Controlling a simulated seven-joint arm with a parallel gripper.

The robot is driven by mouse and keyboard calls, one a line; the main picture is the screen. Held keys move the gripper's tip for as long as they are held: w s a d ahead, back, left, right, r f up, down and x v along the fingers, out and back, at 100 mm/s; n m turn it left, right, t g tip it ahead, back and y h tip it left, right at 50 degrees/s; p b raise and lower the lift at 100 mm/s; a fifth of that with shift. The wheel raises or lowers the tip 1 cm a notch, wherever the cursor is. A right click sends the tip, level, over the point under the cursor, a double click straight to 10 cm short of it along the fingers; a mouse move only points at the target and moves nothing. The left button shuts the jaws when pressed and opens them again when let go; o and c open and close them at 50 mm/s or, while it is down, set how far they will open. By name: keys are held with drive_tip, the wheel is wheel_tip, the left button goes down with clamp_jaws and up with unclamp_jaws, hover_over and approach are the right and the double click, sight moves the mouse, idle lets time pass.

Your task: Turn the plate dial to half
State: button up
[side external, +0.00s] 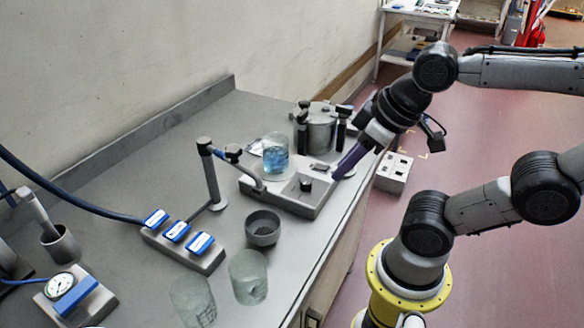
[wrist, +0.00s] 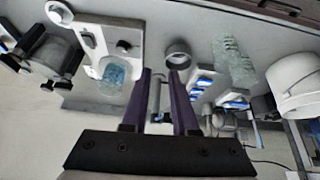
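The plate (side external: 290,200) is a low grey block on the bench, seen at the upper left of the wrist view (wrist: 98,32). Its dial is a small black knob (side external: 306,184) on the top face, and it also shows in the wrist view (wrist: 124,46). The dial's setting is too small to read. A glass beaker of blue liquid (side external: 275,158) stands at the plate's back part. My gripper (side external: 340,175) has purple fingers and hangs near the plate's right end, apart from the dial. In the wrist view the fingers (wrist: 160,72) are spread with nothing gripped between them.
A lidded metal pot (side external: 320,132) stands behind the plate. A stand with a clamp arm (side external: 210,175) reaches toward the beaker. A dark grey cup (side external: 263,228), a clear beaker (side external: 248,278) and a block with blue switches (side external: 182,240) stand in front and left. A grey box (side external: 394,172) is beyond the bench edge.

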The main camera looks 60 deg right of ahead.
drive_tip(key=shift+o, duration=1.2)
drive_tip(key=shift+s+n, duration=0.15)
drive_tip(key=shift+n, duration=0.55)
drive_tip(key=o, duration=0.3)
drive_tip(key=r+n, duration=0.1)
drive_tip(key=n, duration=0.1)
drive_tip(key=w+r+n, duration=0.1)
drive_tip(key=n, duration=0.1)
drive_tip(key=n+g, duration=0.6)
drive_tip(key=n, duration=0.4)
hover_over(305, 182)
wheel_tip(305, 182, down, 4)
wheel_tip(305, 182, down, 13)
drive_tip(key=shift+r, duration=0.1)
clamp_jaws()
